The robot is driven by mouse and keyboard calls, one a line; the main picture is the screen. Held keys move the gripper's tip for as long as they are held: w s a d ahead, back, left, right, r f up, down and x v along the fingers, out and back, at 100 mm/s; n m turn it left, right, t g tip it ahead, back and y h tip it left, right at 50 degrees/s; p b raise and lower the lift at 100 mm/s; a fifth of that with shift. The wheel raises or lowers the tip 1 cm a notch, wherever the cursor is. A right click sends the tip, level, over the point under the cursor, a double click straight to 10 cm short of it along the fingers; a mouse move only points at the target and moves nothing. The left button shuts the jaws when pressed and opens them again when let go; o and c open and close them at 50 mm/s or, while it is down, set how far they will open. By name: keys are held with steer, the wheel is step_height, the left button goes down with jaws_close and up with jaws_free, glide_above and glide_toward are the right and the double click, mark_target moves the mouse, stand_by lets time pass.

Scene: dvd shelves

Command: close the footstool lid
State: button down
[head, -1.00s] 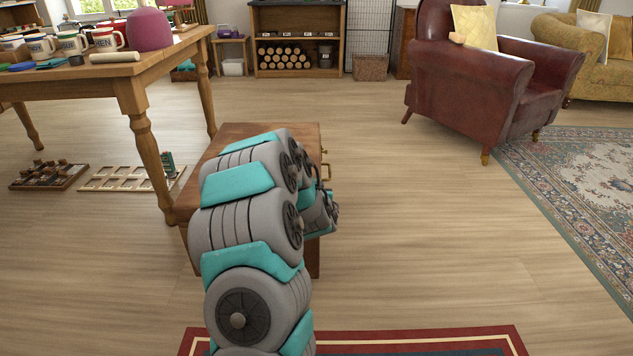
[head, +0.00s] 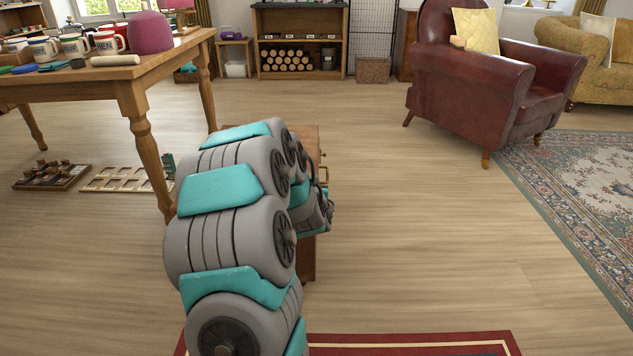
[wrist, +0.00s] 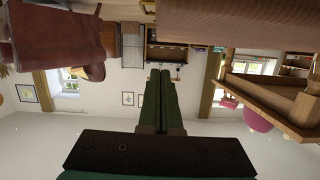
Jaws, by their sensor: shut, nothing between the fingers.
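The footstool (head: 307,264) is a brown wooden box beyond my arm in the head view. Its flat top (head: 300,133) shows as a strip at the back, with brass fittings on the right side. My arm hides most of it, and I cannot tell how far the lid is open. In the wrist view, which is upside down, a wooden surface (wrist: 235,22), likely part of the footstool, fills the upper right. My gripper (wrist: 158,72) has its dark green fingers together with nothing between them. It is close to that surface, but contact cannot be told. The head view hides the fingers.
A wooden table (head: 135,80) with mugs stands left of the footstool. Wooden trays (head: 125,179) lie on the floor by its leg. A red leather armchair (head: 460,95) stands at the back right. A red-bordered rug (head: 420,344) lies in front. The floor right of the footstool is clear.

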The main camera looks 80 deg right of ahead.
steer(key=v, duration=0.4)
steer(key=shift+a+b, duration=0.25)
steer(key=shift+b, duration=0.15)
steer(key=shift+b+v, duration=1)
steer(key=shift+b, duration=0.3)
steer(key=shift+r, duration=0.2)
